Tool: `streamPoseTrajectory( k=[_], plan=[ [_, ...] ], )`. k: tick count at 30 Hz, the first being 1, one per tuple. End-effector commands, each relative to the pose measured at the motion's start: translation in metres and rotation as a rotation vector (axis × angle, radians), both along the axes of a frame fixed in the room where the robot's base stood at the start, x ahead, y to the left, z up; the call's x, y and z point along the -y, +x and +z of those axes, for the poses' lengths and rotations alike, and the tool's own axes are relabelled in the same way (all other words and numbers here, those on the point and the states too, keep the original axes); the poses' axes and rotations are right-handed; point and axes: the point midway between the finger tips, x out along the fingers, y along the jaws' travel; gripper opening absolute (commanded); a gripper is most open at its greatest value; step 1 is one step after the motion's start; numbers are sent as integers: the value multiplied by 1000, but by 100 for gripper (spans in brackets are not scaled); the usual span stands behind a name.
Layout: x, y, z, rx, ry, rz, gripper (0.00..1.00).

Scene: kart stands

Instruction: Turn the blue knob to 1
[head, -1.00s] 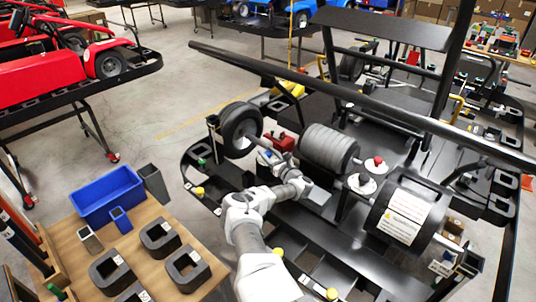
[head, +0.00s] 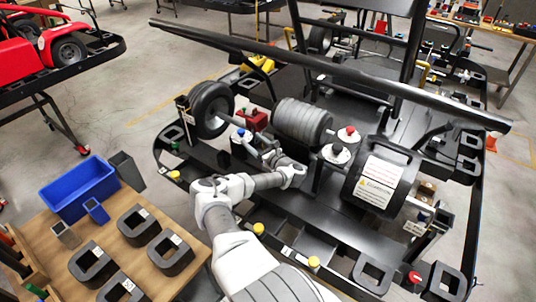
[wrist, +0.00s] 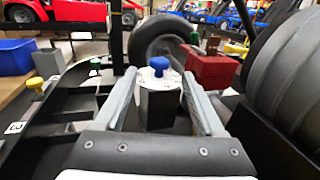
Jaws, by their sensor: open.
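The blue knob (wrist: 159,64) sits on top of a white round dial plate (wrist: 150,76) above a dark block, ahead of my gripper in the wrist view. In the head view the blue knob (head: 240,132) is small, beside the large wheel and partly crowded by my gripper. My gripper (wrist: 160,82) is open, its two fingers on either side of the dial and block in the picture. I see no contact with the knob. In the head view my gripper (head: 258,146) points toward the knob. The dial's markings are too small to read.
A grey ribbed cylinder (head: 301,121) and a red knob (head: 350,131) are to the right. A long black bar (head: 330,68) crosses above the stand.

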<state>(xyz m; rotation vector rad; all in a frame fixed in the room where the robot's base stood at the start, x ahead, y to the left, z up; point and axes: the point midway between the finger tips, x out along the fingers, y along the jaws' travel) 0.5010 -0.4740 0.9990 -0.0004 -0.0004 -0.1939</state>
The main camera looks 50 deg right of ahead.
Motion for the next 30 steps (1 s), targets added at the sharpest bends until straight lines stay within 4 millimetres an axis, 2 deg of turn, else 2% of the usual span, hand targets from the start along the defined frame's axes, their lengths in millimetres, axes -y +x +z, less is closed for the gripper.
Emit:
streamPoseTrajectory(
  k=[6,13,18,26,30],
  plan=[
    [-9,-48,-2,-2,-1,-3,71],
    [-16,-82,-1,0,-1,-2,71],
    [-18,-90,0,1,0,0,71],
    [-18,-90,0,1,0,0,72],
    [-20,-78,5,37,-38,-15,72]
  ],
)
